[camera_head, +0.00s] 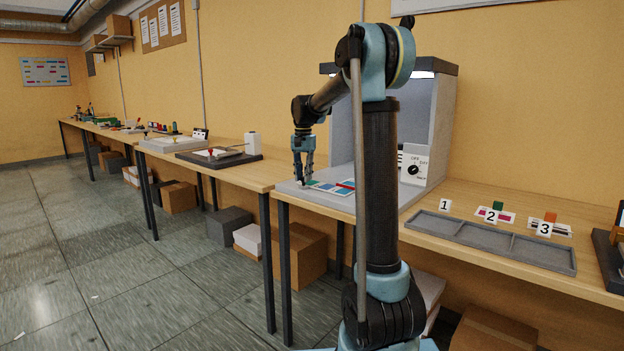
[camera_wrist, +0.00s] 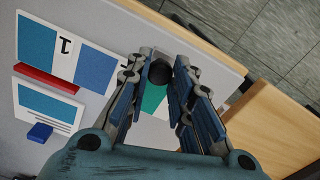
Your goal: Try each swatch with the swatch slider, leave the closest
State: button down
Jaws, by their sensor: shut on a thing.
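My gripper (camera_head: 303,172) reaches down over the left end of the grey booth floor. In the wrist view my gripper (camera_wrist: 163,58) is shut on a dark round knob (camera_wrist: 159,74), likely the slider's. Beside it lies a strip marked 1 (camera_wrist: 65,46) with blue patches. A teal-green patch (camera_wrist: 153,98) shows between the fingers. A swatch card (camera_wrist: 44,105) with a blue patch and a blue tab (camera_wrist: 40,132) lies below the strip, by a red bar (camera_wrist: 47,78).
An empty three-part grey tray (camera_head: 488,239) lies right of the booth (camera_head: 442,120), before signs 1, 2 and 3. A dial box (camera_head: 413,165) stands in the booth. My arm hides part of the booth. A dark object stands at the far right edge.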

jog(key=shift+w+a, duration=0.3)
jog(key=shift+w, duration=0.05)
jog(key=c, duration=1.4)
grip_release()
notch_tip(320, 180, up, 12)
